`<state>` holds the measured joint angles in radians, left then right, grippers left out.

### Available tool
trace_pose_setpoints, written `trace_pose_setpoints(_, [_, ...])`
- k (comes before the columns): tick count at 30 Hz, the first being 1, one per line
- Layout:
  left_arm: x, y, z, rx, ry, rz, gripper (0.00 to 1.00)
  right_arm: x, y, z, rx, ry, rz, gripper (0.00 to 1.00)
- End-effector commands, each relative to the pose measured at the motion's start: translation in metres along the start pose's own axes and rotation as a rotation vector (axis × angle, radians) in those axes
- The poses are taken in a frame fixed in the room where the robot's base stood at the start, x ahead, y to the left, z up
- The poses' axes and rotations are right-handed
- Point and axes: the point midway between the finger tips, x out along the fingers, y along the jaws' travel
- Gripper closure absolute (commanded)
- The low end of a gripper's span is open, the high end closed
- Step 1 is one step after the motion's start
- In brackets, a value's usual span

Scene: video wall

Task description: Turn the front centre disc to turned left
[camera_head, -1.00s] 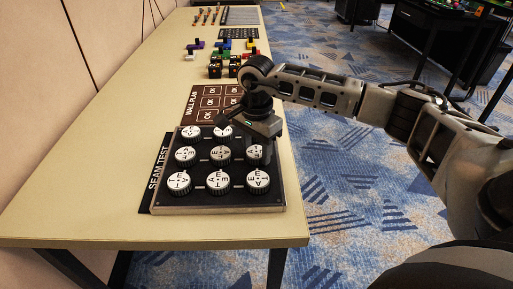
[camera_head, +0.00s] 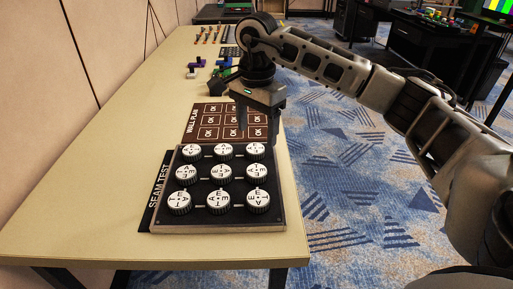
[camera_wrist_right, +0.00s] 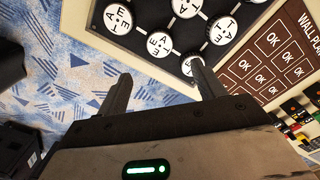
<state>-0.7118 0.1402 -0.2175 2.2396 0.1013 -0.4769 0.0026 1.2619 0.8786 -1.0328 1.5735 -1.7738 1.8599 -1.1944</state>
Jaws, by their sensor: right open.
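A dark panel (camera_head: 275,222) on the table carries three rows of white discs with black letters. The middle disc of the nearest row (camera_head: 219,201) is in plain view with nothing touching it. My right gripper (camera_head: 258,130) is above the brown WALL PLAN board, just beyond the panel's far right corner in the head view, pointing down. In the wrist view my right gripper (camera_wrist_right: 160,75) is open, its fingers apart with nothing between them. One fingertip overlaps a white disc (camera_wrist_right: 192,66) in that picture; contact cannot be told. My left gripper is out of view.
The brown WALL PLAN board (camera_head: 203,119) lies beyond the panel, partly hidden by my right gripper. A SEAM TEST label (camera_head: 158,190) runs along the panel's left side. Coloured blocks (camera_head: 196,63) stand further back. The table's left side is bare.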

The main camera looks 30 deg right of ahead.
Motion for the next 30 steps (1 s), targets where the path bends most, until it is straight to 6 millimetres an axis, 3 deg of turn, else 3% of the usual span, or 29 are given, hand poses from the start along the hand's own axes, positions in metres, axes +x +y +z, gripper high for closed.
trace_pose_setpoints(3, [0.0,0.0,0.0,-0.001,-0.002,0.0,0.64,-0.023,-0.001,0.0,0.0,0.001,-0.003,0.31])
trace_pose_setpoints(9, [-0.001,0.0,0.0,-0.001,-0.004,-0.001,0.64,-0.041,0.0,0.001,-0.001,-0.001,-0.001,0.31])
trace_pose_setpoints(30, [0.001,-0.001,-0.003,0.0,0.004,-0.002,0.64,-0.043,0.0,0.0,-0.001,0.0,0.001,0.31])
